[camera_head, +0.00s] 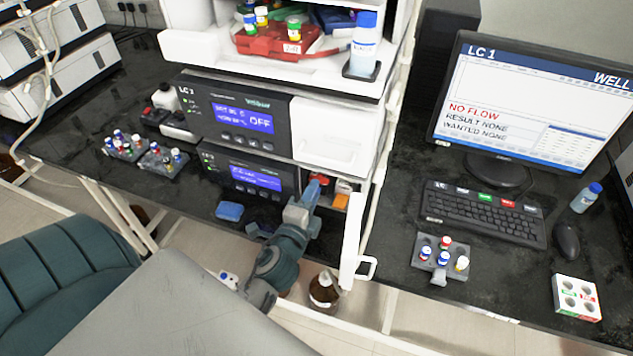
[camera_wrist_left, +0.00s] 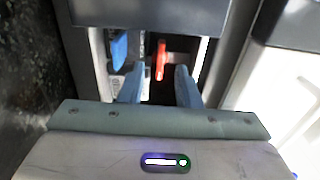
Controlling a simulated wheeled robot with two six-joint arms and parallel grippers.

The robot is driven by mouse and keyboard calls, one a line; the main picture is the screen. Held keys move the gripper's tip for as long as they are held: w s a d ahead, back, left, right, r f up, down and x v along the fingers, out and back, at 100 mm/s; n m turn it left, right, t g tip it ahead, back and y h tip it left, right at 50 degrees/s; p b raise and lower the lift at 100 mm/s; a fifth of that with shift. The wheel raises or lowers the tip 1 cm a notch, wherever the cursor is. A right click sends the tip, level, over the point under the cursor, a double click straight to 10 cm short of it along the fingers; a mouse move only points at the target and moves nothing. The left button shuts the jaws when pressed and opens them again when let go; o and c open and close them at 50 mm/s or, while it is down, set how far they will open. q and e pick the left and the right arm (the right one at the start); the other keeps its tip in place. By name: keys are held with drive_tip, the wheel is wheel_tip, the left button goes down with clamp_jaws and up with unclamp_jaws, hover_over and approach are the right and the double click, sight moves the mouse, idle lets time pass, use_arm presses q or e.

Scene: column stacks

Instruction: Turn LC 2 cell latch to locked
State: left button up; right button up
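The LC 2 unit (camera_head: 222,163) is the lower dark module with a lit blue screen, under the LC 1 unit (camera_head: 188,90). Its right-hand compartment stands open. My left gripper (camera_head: 312,190) is at this opening, pointing in. In the left wrist view the gripper (camera_wrist_left: 158,82) is open, its two blue fingers apart. A narrow red lever, seemingly the cell latch (camera_wrist_left: 161,60), stands upright beyond and between the fingertips. I see no contact with it. In the head view the latch cannot be told apart behind the gripper. My right gripper is not in view.
A white door (camera_head: 351,240) with a handle hangs open just right of my left gripper. Vial racks (camera_head: 162,162) and a blue pad (camera_head: 230,211) lie to the left. A brown bottle (camera_head: 323,290) stands below. A keyboard (camera_head: 482,212) and monitor are on the right.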

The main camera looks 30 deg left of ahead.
use_arm(q)
drive_tip(key=shift+x, duration=1.35)
clamp_jaws()
